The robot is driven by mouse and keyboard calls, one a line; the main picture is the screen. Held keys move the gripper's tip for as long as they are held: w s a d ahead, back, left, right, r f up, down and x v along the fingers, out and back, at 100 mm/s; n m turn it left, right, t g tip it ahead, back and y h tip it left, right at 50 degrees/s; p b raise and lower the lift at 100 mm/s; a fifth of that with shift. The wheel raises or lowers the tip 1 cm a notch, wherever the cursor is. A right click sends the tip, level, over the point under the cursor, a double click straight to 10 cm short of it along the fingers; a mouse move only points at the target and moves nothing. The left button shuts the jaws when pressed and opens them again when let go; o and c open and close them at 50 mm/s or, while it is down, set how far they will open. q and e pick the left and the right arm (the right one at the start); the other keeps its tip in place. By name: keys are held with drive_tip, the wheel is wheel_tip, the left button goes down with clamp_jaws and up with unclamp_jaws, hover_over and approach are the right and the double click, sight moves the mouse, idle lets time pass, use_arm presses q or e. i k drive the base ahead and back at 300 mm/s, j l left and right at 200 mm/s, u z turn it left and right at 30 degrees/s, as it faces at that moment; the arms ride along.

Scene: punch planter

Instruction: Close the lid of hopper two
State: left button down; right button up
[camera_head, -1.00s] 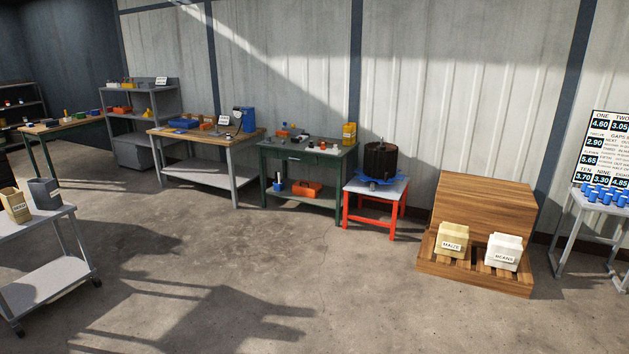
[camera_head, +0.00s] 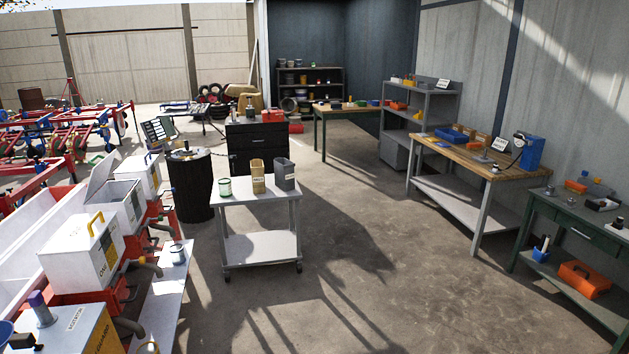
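A row of white hoppers stands at the left on red frames. The nearest hopper (camera_head: 92,258) has a yellow handle on its shut lid and a label that seems to read ONE. Just behind it, the second hopper (camera_head: 127,205) has its lid (camera_head: 101,178) raised and tilted back to the left, so it stands open. Its label is too small to read; by its place in the row it looks like hopper two. A third hopper (camera_head: 152,172) behind it looks shut. Neither of my grippers shows.
A grey cart (camera_head: 262,245) with several containers stands mid-floor, right of the hoppers. A narrow bench (camera_head: 166,300) runs along the hoppers' near side. A black drum (camera_head: 190,188) stands beyond. Workbenches line the right wall. Floor right of the cart is clear.

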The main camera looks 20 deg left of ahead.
sight(100, 173)
drive_tip(key=i+j+u, duration=0.3)
drive_tip(key=i+u, duration=0.15)
drive_tip(key=i, duration=0.25)
drive_tip(key=i+j+u, duration=0.1)
drive_tip(key=i+u, duration=0.3)
drive_tip(key=i, duration=0.3)
drive_tip(key=i+l+u, duration=0.2)
drive_tip(key=i+u, duration=0.25)
drive_tip(key=i, duration=0.3)
